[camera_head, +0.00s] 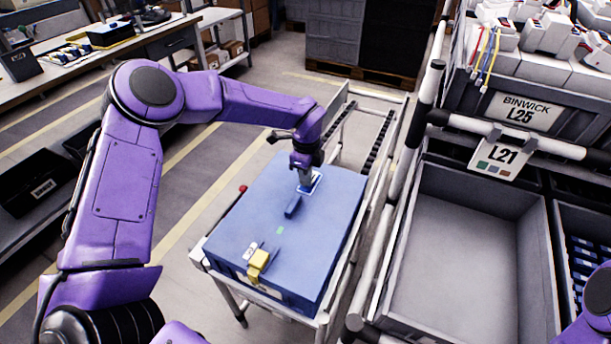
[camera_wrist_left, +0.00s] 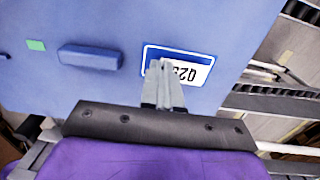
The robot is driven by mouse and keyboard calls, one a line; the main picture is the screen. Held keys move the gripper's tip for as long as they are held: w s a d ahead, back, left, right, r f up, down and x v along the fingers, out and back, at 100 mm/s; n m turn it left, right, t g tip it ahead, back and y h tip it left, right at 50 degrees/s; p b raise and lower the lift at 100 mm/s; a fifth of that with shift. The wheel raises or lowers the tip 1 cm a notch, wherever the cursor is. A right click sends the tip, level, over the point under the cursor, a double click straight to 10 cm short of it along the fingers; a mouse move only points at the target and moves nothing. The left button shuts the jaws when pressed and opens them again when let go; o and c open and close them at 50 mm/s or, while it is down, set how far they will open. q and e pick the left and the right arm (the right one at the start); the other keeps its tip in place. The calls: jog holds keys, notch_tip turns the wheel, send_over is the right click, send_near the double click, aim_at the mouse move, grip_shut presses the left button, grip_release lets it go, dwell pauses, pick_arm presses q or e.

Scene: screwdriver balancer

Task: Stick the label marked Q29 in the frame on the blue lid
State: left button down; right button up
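The blue lid (camera_head: 325,225) covers a box on a cart in the head view. Near its far edge is a white-outlined frame (camera_wrist_left: 148,54). The white Q29 label (camera_wrist_left: 195,72) lies over the frame in the left wrist view, with its characters upside down and partly hidden by the fingers. A blue strip shows between the label's edge and the outline. My left gripper (camera_head: 307,184) points down at the frame. Its fingers (camera_wrist_left: 164,68) are close together at the label's edge. I cannot tell whether the label touches the lid. My right gripper is out of view.
A raised blue handle (camera_head: 292,206) and a small green patch (camera_head: 280,230) are on the lid. A yellow part (camera_head: 258,263) is at its near edge. To the right stands an empty grey bin (camera_head: 470,250) behind a white rail (camera_head: 400,180).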

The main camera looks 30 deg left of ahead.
pick_arm(q)
jog(key=shift+f+b, duration=0.7)
jog(key=shift+b, duration=0.15)
dwell(1.1)
jog(key=c, duration=1.3)
grip_release()
jog(key=shift+r, duration=0.1)
notch_tip(320, 180, up, 10)
jog(key=shift+r, duration=0.2)
